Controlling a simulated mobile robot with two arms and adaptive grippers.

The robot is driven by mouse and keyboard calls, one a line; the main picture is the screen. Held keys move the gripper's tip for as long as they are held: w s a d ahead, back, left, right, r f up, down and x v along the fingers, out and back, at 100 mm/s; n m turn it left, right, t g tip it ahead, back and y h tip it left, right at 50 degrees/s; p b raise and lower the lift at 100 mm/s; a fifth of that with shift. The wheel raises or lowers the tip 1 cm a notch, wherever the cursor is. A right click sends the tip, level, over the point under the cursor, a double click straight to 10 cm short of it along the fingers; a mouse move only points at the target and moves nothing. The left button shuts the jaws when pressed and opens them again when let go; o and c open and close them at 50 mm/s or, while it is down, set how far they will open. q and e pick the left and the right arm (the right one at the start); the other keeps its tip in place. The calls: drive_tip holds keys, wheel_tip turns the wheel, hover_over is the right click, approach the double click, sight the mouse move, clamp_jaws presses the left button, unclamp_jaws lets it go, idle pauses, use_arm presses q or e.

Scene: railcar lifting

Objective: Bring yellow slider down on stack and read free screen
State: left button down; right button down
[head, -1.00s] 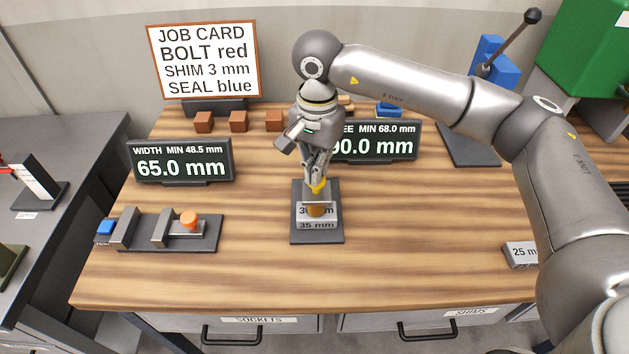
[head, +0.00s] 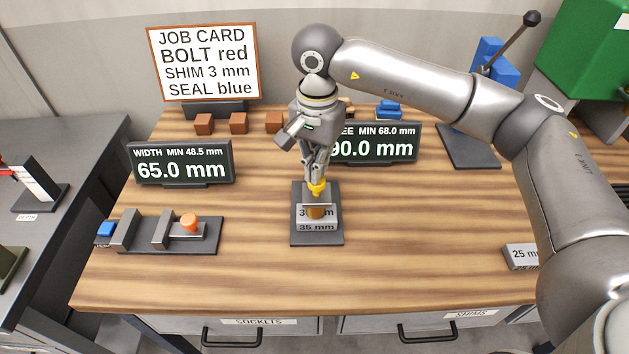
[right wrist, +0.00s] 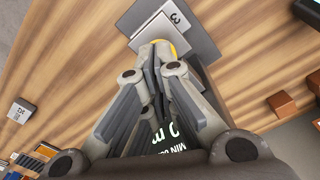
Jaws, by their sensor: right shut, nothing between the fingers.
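The yellow slider (head: 317,187) shows as a small yellow piece just below the fingertips of my right gripper (head: 316,177). Its yellow edge also shows beyond the fingers in the right wrist view (right wrist: 180,46). The right gripper is shut and empty; whether it touches the slider I cannot tell. Below is the stack (head: 318,226) on a dark base, a block marked 35 mm under another whose label is partly covered by an orange-brown piece. The free screen (head: 375,144) is partly hidden by the gripper and reads 90.0 mm, MIN 68.0 mm. My left gripper is not in view.
The width screen (head: 180,162) reads 65.0 mm. A dark fixture with an orange knob (head: 189,221) stands at front left. A job card (head: 203,60) and several brown blocks (head: 239,122) are behind. A 25 mm block (head: 521,253) lies at right. Bare wood flanks the stack.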

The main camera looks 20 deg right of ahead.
drive_tip(key=shift+r, duration=0.8)
wheel_tip(320, 180, up, 7)
drive_tip(key=p, duration=0.3)
drive_tip(key=shift+f, duration=0.1)
